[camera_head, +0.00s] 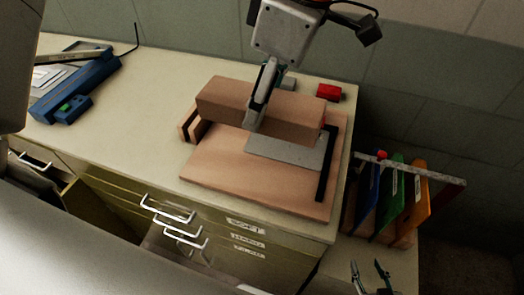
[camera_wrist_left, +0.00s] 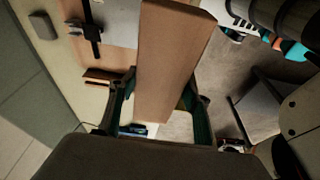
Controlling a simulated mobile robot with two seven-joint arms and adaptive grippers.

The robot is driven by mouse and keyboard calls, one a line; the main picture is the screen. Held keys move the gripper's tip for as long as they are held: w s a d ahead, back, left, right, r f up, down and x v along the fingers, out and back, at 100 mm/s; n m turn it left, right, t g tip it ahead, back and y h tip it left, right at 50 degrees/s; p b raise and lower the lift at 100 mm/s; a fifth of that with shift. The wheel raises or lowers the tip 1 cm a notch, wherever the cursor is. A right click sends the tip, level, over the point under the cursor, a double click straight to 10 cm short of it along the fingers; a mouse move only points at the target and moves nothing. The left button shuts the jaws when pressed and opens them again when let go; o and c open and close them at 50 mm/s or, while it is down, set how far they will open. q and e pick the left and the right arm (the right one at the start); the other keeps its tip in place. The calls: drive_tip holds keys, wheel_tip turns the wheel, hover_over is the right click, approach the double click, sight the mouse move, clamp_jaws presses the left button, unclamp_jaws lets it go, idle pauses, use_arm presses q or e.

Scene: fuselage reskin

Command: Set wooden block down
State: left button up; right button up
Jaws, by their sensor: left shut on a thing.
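The wooden block (camera_head: 215,98) is a long pinkish-brown bar. My left gripper (camera_head: 260,100) comes down from the top of the head view and is shut across the block's middle. In the left wrist view the block (camera_wrist_left: 172,60) runs between the fingers (camera_wrist_left: 158,112) with their green pads. The block is level over the back of a wooden board (camera_head: 225,175); I cannot tell whether it touches what is below. My right gripper (camera_head: 370,276) shows at the lower right with its two fingers apart and nothing between them.
A grey plate (camera_head: 285,150) and a black strip (camera_head: 327,165) lie on the board. A red piece (camera_head: 328,92) is behind, on the bench (camera_head: 150,150). A blue tool (camera_head: 75,97) lies at left. A rack of coloured panels (camera_head: 390,195) stands at right. The drawers' handles (camera_head: 170,210) stick out below.

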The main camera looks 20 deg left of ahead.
use_arm(q)
drive_tip(key=shift+s+d, duration=0.15)
drive_tip(key=shift+s, duration=0.1)
wheel_tip(320, 180, down, 20)
drive_tip(key=shift+r, duration=0.2)
drive_tip(key=shift+f, duration=0.15)
drive_tip(key=o, duration=1.4)
